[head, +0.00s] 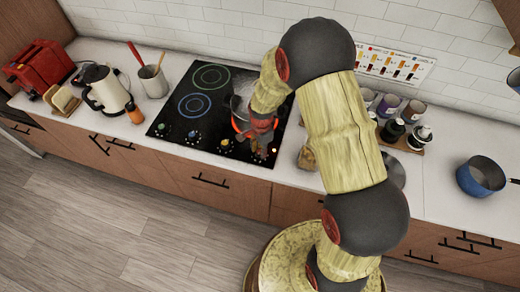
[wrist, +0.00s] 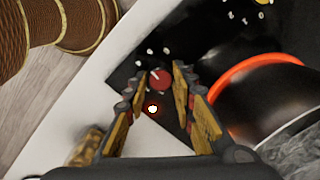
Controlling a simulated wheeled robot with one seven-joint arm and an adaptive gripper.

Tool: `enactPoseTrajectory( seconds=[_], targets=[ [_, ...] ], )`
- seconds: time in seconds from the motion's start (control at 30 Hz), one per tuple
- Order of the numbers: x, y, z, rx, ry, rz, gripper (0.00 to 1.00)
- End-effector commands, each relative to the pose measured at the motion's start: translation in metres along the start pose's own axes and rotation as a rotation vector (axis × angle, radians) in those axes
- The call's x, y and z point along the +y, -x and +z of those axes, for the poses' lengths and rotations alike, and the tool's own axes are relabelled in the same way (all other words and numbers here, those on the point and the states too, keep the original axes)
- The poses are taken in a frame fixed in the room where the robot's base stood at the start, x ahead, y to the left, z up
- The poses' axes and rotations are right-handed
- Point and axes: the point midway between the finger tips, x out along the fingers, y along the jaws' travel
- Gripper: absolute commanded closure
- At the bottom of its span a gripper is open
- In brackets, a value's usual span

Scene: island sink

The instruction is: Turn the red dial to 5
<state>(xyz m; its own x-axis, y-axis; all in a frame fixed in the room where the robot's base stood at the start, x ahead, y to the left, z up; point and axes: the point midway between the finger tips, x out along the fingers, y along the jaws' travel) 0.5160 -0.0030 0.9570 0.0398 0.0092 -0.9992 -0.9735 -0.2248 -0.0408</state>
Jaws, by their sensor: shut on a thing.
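The red dial (wrist: 160,80) is in the upper middle of the wrist view, on the black cooktop panel. It has a pale pointer line, tilted toward the upper left, and small white marks around it that are too small to read. My gripper (wrist: 157,76) has one finger on each side of the dial and is shut on it. In the head view my gripper (head: 259,141) is at the front right of the cooktop (head: 165,122), and the red dial cannot be made out clearly there. A small light (wrist: 153,109) glows near the dial.
A dark pot (wrist: 275,100) stands right of my gripper, on a burner glowing orange-red (wrist: 262,61). Other dials (head: 191,137) line the cooktop's front to the left. A kettle (head: 105,90), red toaster (head: 40,68) and utensil crock (head: 153,82) stand further left.

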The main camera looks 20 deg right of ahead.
Motion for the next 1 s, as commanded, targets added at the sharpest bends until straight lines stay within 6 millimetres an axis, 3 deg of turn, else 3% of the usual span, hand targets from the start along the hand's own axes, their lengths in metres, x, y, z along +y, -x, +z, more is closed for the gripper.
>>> enactPoseTrajectory(
  seconds=[0.4, 1.0],
  targets=[
    [-0.0013, 0.0007, 0.0, 0.011, -0.247, -0.003, 1.0],
    [-0.0013, 0.0009, 0.0002, 0.013, -0.306, -0.003, 1.0]
  ],
)
